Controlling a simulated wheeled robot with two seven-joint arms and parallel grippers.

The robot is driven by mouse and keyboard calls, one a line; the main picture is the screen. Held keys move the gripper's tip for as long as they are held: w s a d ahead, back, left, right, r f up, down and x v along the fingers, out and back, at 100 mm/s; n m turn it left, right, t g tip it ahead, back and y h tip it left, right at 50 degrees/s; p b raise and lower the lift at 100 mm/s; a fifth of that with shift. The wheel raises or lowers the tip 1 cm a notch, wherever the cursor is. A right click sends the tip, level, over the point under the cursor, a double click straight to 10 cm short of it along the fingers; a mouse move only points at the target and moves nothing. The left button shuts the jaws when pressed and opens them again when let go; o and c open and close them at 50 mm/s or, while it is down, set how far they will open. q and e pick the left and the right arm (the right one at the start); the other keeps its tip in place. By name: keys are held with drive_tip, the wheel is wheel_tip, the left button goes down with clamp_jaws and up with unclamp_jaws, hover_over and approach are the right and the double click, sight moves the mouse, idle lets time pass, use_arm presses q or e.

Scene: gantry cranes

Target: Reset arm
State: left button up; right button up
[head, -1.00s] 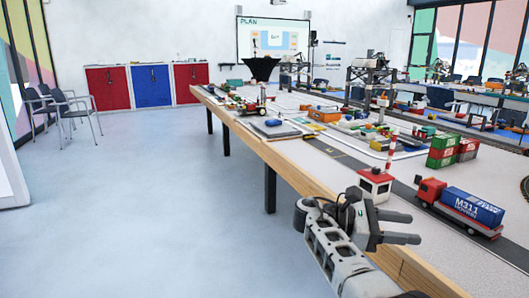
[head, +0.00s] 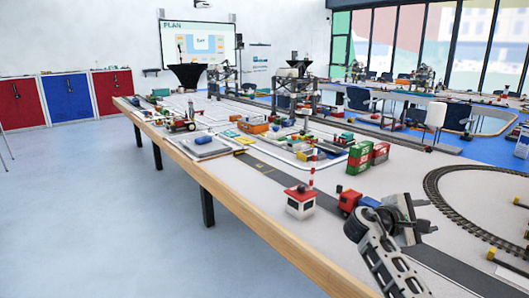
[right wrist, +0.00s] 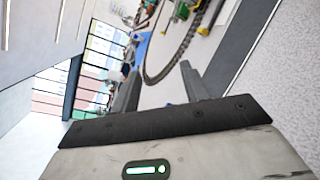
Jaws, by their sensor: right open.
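My right gripper (head: 422,216) is in the lower right of the head view, above the table (head: 300,248), and it is open with nothing between its fingers. It overlaps the toy truck with a red cab (head: 348,201) and hides most of its blue container (head: 369,202). In the right wrist view the two fingers (right wrist: 158,88) stand apart and empty, with curved track (right wrist: 170,62) beyond them. My left gripper is not in view.
A red-and-white gatehouse (head: 300,204) stands near the table's front edge. Green and red containers (head: 367,156) are behind the truck. Rail track (head: 470,205) curves at right. Gantry cranes (head: 295,85) stand farther back. The floor at left (head: 90,215) is clear.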

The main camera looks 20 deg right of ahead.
drive_tip(key=w+a+f+t+y, duration=0.4)
drive_tip(key=w+t, duration=0.2)
drive_tip(key=w, duration=0.2)
drive_tip(key=w+a+r+m+t+y, duration=0.4)
drive_tip(key=w+a+m+t+y, duration=0.3)
drive_tip(key=w+a+t+y, duration=0.4)
drive_tip(key=s+a+f+n+g+y, duration=0.1)
drive_tip(key=s+a+f+g+y, duration=0.25)
drive_tip(key=s+a+f, duration=1.15)
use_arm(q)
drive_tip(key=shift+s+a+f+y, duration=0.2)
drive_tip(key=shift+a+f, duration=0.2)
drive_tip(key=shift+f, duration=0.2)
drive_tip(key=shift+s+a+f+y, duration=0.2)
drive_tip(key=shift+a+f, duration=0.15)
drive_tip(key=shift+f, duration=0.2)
use_arm(e)
drive_tip(key=s+a+f+g, duration=0.2)
drive_tip(key=s+a+f, duration=0.1)
drive_tip(key=s, duration=0.9)
drive_tip(key=s+a+f+g+y, duration=0.1)
drive_tip(key=s+a+f+g, duration=0.1)
drive_tip(key=s, duration=1)
drive_tip(key=shift+s+a+f+m, duration=0.25)
drive_tip(key=shift+a+f, duration=0.5)
drive_tip(key=shift+a, duration=0.5)
